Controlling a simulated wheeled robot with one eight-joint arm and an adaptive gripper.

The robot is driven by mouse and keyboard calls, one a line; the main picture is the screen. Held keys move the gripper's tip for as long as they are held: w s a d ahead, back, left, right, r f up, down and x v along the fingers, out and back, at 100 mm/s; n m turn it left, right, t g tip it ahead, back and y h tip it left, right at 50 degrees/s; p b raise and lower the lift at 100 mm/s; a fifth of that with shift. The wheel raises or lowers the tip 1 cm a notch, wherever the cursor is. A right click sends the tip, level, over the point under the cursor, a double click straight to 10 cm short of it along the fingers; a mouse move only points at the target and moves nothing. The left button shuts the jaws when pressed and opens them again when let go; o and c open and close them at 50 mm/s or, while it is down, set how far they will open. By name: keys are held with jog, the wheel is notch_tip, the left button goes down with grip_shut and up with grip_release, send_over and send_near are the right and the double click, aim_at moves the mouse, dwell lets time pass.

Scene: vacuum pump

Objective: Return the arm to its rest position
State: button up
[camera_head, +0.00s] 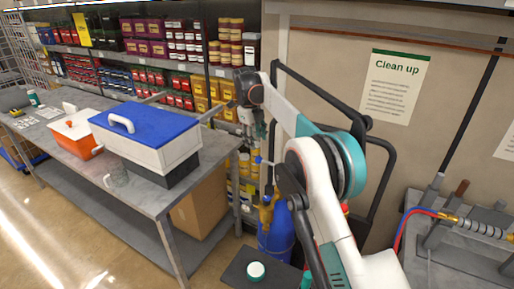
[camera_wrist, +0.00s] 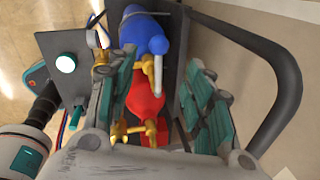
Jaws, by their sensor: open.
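My arm rises from the lower right in the head view and bends at its elbow, with the wrist up near the shelves. My gripper (camera_head: 257,135) hangs below the wrist, pointing down above a blue cylinder (camera_head: 276,238). In the wrist view the teal-padded fingers of my gripper (camera_wrist: 160,85) are spread apart with nothing held. Below and between them show the blue cylinder (camera_wrist: 145,38) and a red cylinder (camera_wrist: 146,98), both with brass fittings. I cannot tell how far above them the fingertips are.
A black tubular frame (camera_wrist: 284,75) curves beside the cylinders. A grey table (camera_head: 150,192) with a blue-lidded cooler (camera_head: 150,140), an orange box (camera_head: 76,133) and a glass mug (camera_head: 117,176) stands left. Stocked shelves are behind. A grey bench (camera_head: 455,262) with hoses is right.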

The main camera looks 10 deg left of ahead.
jog(key=shift+s+a+r, duration=0.1)
jog(key=shift+r, duration=0.65)
jog(key=s+d+r+n+t+b, duration=0.1)
jog(key=s+d+r+n+b, duration=0.1)
jog(key=s+d+r+n, duration=0.25)
jog(key=s+d+r+n+b, duration=0.1)
jog(key=s+d+r+n, duration=0.15)
jog(key=d+r, duration=0.35)
jog(key=s+d+n+t+y+b, duration=0.1)
jog(key=s+d+n+b, duration=0.3)
jog(key=s+d, duration=0.7)
jog(key=s+d+f+n+t+b, duration=0.1)
jog(key=s+d+f+n, duration=0.15)
jog(key=s, duration=0.35)
jog(key=s+d+f+n, duration=0.1)
jog(key=s+d+n, duration=0.15)
jog(key=s, duration=0.25)
jog(key=s+d+f+n+t+b, duration=0.1)
jog(key=s+n, duration=0.2)
jog(key=s, duration=0.3)
jog(key=s+d+f+n+b, duration=0.1)
jog(key=s+d+f+n, duration=0.1)
jog(key=s+f, duration=0.4)
jog(key=s+d+f+n+t+b, duration=0.1)
jog(key=s+d+f+n, duration=0.1)
jog(key=s+f, duration=0.4)
jog(key=shift+s+f+n+b, duration=0.15)
jog(key=shift+s+n+b, duration=0.15)
jog(key=shift+s+n, duration=0.55)
jog(key=shift+w, duration=0.1)
